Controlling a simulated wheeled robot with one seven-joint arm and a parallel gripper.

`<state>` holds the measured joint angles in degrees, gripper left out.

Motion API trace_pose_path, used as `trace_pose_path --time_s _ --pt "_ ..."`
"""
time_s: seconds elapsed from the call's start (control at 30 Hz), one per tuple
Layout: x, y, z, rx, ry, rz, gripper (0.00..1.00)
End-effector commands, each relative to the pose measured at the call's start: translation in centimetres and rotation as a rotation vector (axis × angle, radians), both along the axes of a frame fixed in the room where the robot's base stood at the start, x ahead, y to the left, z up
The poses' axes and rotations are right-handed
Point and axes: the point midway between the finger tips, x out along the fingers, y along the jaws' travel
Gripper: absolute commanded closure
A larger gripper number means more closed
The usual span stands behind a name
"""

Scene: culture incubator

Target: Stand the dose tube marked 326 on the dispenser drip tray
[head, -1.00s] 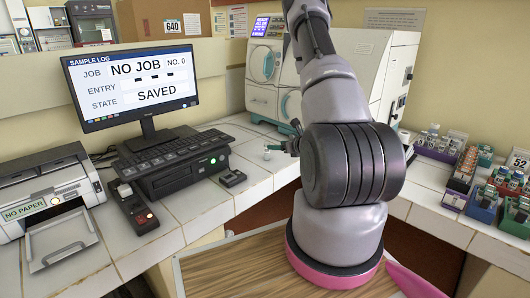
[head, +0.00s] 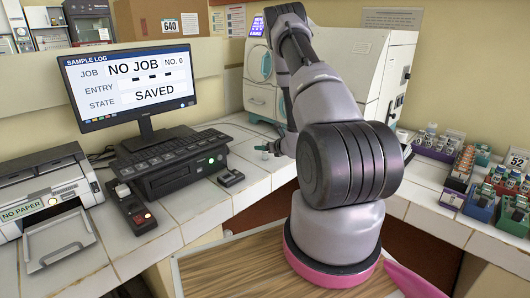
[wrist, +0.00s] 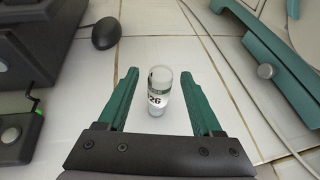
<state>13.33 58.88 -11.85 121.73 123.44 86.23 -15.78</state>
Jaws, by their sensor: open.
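A small clear tube with a white label (wrist: 158,92) stands upright on the white tiled counter in the wrist view. The label shows "26", with the digit before it hard to read. My gripper (wrist: 158,77) is open, with one green finger on each side of the tube and gaps visible on both sides. In the head view my gripper (head: 272,148) is low over the counter, in front of the cream machine (head: 258,98). A teal ledge (wrist: 262,62) lies to the right of the tube in the wrist view. I cannot tell whether it is the drip tray.
A black mouse-like object (wrist: 105,33) and dark devices lie left of the tube. A pale cable (wrist: 225,75) runs along its right. The keyboard (head: 175,150) and monitor (head: 130,85) stand left in the head view; tube racks (head: 480,185) fill the right counter.

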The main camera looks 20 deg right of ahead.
Motion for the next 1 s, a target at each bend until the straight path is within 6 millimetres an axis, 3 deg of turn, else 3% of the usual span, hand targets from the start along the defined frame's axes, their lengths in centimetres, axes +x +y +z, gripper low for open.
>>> trace_pose_path --time_s 0.13,0.3,0.73,1.0 --pt "0.0 0.0 0.0 0.0 0.0 0.0 0.33" --pt "0.0 0.0 0.0 0.0 0.0 0.0 0.98" --pt "0.0 0.0 0.7 -0.002 -0.002 0.001 1.0" --pt "0.1 0.0 5.2 -0.002 -0.005 0.001 1.0"
